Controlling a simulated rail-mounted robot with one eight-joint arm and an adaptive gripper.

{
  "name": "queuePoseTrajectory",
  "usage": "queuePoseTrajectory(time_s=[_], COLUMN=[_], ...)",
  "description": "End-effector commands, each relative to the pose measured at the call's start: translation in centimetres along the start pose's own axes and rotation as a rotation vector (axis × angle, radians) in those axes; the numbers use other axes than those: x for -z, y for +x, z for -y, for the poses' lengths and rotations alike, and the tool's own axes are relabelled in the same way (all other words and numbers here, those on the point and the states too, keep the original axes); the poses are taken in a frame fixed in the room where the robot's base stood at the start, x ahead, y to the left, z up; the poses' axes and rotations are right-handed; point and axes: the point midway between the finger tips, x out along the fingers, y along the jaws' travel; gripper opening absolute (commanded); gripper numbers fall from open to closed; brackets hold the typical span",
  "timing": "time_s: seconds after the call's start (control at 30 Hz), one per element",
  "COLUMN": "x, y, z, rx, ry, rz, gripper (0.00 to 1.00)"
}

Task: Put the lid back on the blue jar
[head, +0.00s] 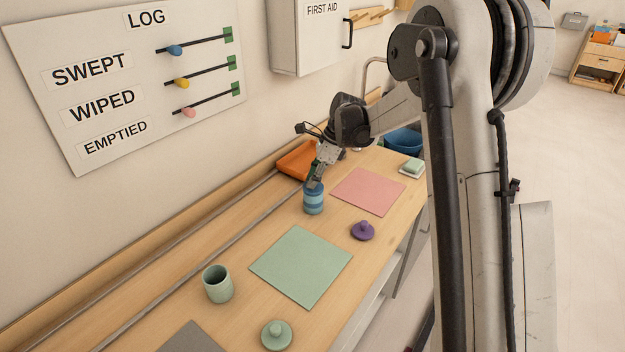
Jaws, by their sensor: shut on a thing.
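The blue jar (313,204), banded in lighter and darker blue, stands upright on the wooden counter, left of the pink mat. My gripper (314,181) points down directly over the jar's top and is shut on the blue lid (314,187), of which only a little shows. The lid is at the jar's mouth; I cannot tell whether it is fully seated or slightly above the rim. The fingers hide the lid's knob.
A purple lid (363,231) lies to the right, near a green mat (301,266) and a pink mat (368,192). A green open jar (218,284) and green lid (276,335) are in front. An orange tray (297,160) stands behind my gripper.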

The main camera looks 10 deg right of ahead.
Motion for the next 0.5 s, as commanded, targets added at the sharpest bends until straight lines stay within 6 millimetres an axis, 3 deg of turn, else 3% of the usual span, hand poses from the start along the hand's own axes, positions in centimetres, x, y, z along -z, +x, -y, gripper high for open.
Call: queuePoseTrajectory(time_s=[0.3, 0.33, 0.5], x=[-0.01, -0.01, -0.01], y=[-0.02, -0.02, -0.02], z=[-0.01, -0.01, 0.0], rx=[0.0, 0.0, 0.0], ry=[0.0, 0.0, 0.0], rz=[0.0, 0.0, 0.0], gripper=[0.01, 0.21, 0.39])
